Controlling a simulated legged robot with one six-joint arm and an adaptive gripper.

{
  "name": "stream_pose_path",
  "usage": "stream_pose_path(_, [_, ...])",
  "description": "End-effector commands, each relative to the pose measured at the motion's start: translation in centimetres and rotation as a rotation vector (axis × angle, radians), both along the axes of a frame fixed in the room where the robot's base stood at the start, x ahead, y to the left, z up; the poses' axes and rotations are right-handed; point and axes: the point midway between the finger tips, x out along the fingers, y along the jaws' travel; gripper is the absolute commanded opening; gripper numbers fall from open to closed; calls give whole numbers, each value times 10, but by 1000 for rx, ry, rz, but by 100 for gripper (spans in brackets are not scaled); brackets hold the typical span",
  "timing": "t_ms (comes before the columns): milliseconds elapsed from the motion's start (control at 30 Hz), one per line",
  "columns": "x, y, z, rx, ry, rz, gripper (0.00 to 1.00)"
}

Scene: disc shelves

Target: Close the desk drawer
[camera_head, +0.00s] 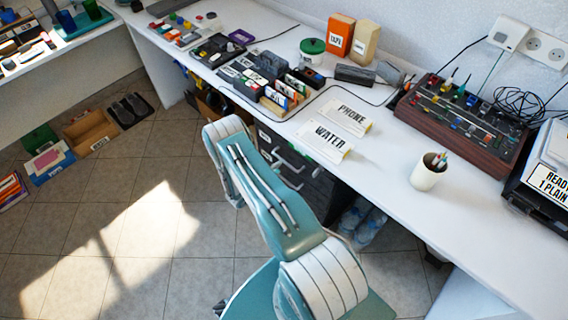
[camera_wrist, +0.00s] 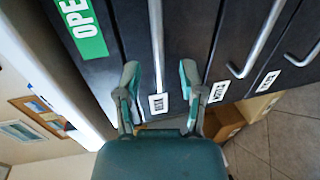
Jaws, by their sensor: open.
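The desk drawers are in a dark cabinet (camera_head: 323,190) under the white desk, partly hidden behind my arm. In the wrist view the drawer fronts appear turned sideways. One dark drawer front (camera_wrist: 190,30) has a long silver handle (camera_wrist: 156,40) and a small white label. My gripper (camera_wrist: 160,80) is open, its two teal fingers on either side of the line of this handle. Contact with the handle or front cannot be told. A green label reading "OPE" (camera_wrist: 82,28) is on the panel at left. How far any drawer stands out is unclear. The head view hides my fingers.
The desk top (camera_head: 390,200) carries white blocks marked PHONE (camera_head: 345,112) and WATER (camera_head: 325,140), a pen cup (camera_head: 428,172) and a mixer (camera_head: 465,110). Clear bottles (camera_head: 360,222) stand beneath the desk. The tiled floor (camera_head: 200,235) at left is mostly clear.

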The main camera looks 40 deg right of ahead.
Motion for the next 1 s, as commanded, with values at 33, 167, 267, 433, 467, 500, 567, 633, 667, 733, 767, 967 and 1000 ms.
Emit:
stream_pose_path(33, [1, 12, 3, -1, 1, 6, 51])
stream_pose_path(167, [-2, 37, 8, 0, 0, 5, 51])
stream_pose_path(267, [-3, 51, 10, 0, 0, 3, 51])
stream_pose_path(433, [-5, 62, 13, 1, 0, 0, 51])
stream_pose_path(467, [-5, 63, 13, 1, 0, -1, 51])
stream_pose_path(500, [-5, 63, 13, 1, 0, -2, 51])
stream_pose_path(567, [-5, 63, 13, 1, 0, -2, 51])
stream_pose_path(633, [-5, 63, 13, 1, 0, -2, 51])
stream_pose_path(667, [-5, 63, 13, 1, 0, -2, 51])
stream_pose_path(733, [-5, 63, 13, 1, 0, -1, 51])
stream_pose_path(767, [-5, 63, 13, 1, 0, -1, 51])
stream_pose_path(967, [-5, 63, 13, 1, 0, -2, 51])
stream_pose_path(1000, [-4, 63, 16, 2, -1, -5, 51])
